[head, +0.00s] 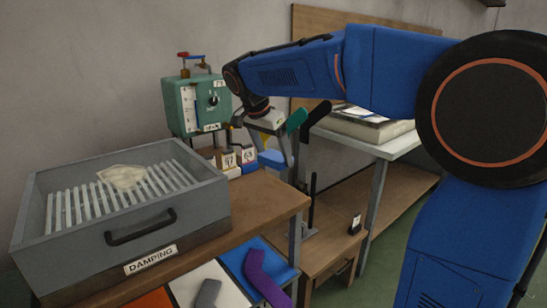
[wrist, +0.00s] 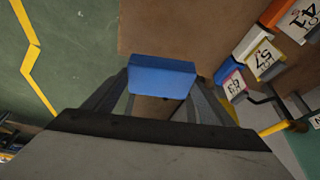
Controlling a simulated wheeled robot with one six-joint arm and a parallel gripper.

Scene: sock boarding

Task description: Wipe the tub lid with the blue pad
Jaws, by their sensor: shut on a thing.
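The blue pad (head: 272,158) is a small block held between the fingers of my gripper (head: 278,145), above the right back part of the wooden bench. In the wrist view the pad (wrist: 161,76) spans the gap between the two fingertips of my gripper (wrist: 160,88). My gripper is shut on it. The pad is off the bench top, with brown wood showing behind it. I cannot make out a tub lid for certain in either view.
A grey damping tray (head: 128,232) with white slats and a pale cloth (head: 122,176) stands at left. A green gauge box (head: 193,107) is behind. Numbered blocks (head: 231,160) stand near my gripper. A purple sock shape (head: 262,275) lies in front. The bench's right front top is clear.

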